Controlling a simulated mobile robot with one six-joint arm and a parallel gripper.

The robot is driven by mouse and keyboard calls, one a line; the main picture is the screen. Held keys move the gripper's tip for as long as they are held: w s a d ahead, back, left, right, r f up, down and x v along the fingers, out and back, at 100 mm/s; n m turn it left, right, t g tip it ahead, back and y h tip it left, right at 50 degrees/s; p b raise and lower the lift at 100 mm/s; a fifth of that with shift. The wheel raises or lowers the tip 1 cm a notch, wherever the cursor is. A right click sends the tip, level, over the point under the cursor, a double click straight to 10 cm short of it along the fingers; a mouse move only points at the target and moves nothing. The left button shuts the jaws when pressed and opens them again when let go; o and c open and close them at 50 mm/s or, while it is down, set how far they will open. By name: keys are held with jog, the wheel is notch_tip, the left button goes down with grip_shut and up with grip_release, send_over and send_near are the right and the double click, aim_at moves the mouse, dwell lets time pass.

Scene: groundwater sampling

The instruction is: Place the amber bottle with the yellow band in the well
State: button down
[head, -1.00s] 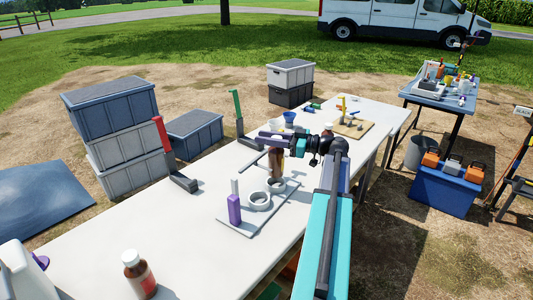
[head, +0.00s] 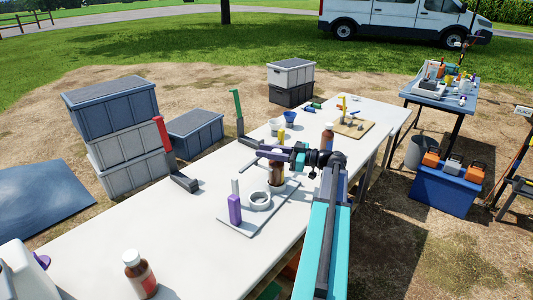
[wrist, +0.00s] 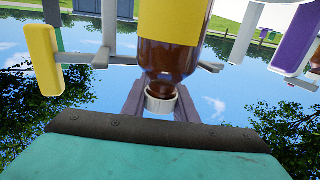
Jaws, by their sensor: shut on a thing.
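The amber bottle with the yellow band (head: 276,173) is upright under my gripper (head: 279,157) in the head view. My gripper is shut on it near its white cap. The wrist view is upside down and shows the amber glass and yellow band (wrist: 173,20), with the cap (wrist: 162,103) between the fingers (wrist: 160,100). The bottle's base is over or in the far ring of the grey tray (head: 246,228); the ring is mostly hidden, so I cannot tell how deep the bottle sits. The near white ring (head: 260,200) is empty.
A purple block (head: 235,209) and a slim white post stand on the tray's left. Another amber bottle (head: 327,136) stands behind my arm, and a red-labelled one (head: 140,274) at front left. Red (head: 163,135) and green (head: 238,106) uprights line the table's left edge. Bare tabletop lies left of the tray.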

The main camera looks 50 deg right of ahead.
jog(key=shift+f, duration=0.5)
jog(key=c, duration=1.4)
grip_release()
jog(key=shift+r, duration=0.2)
jog(key=b+v, duration=0.1)
jog(key=v, duration=1.1)
jog(key=shift+f, duration=0.1)
